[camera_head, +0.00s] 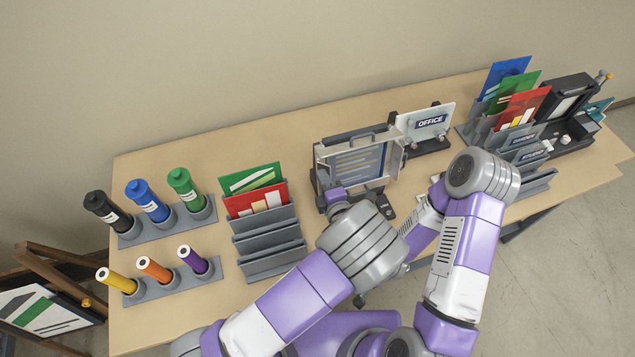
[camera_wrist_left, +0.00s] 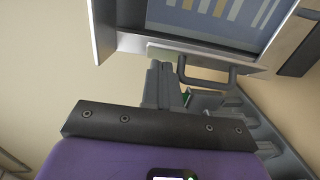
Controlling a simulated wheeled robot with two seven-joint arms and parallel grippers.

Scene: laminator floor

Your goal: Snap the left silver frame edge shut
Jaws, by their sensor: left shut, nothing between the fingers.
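The poster frame (camera_head: 357,162) stands on a dark holder at the middle of the table, with a blue sheet carrying text lines and bars. Its left silver edge (camera_head: 317,166) is at the frame's left side; whether it lies flat is too small to tell. In the left wrist view a silver edge (camera_wrist_left: 103,32) runs up the frame's left side. My left gripper (camera_head: 334,190) is at the frame's lower left corner. Its fingers (camera_wrist_left: 162,85) are shut and empty, just below the frame; contact is unclear. My right gripper is hidden behind my arms.
An OFFICE sign (camera_head: 430,124) stands right of the frame. A stepped grey rack (camera_head: 270,244) with folders is to the left, beside marker stands (camera_head: 170,224). More racks and a black machine (camera_head: 567,105) fill the right end. Bare table lies behind the frame.

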